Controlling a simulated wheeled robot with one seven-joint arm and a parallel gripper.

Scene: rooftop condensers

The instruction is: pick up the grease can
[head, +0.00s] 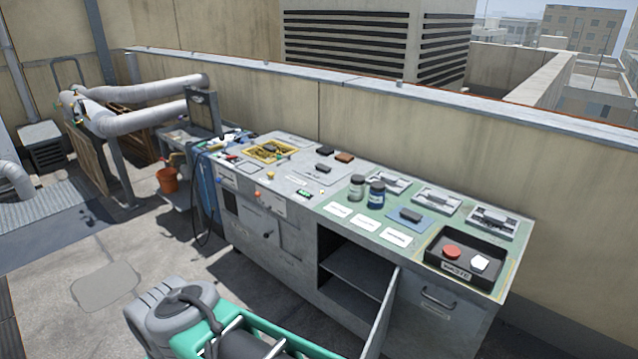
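Two small cans stand upright side by side on the long workbench (310,215), right of its middle. The left can (357,187) is grey with a pale lid. The right can (377,194) is dark blue with a lighter band. Their labels are too small to read, so I cannot tell which is the grease can. My gripper is not in view.
Three pale trays (437,199) with metal parts lie along the bench's back edge. White cards (366,219) and a blue mat (409,217) lie in front. A black tray (440,262) at the right end holds a red round thing. A cabinet door (383,318) hangs open below.

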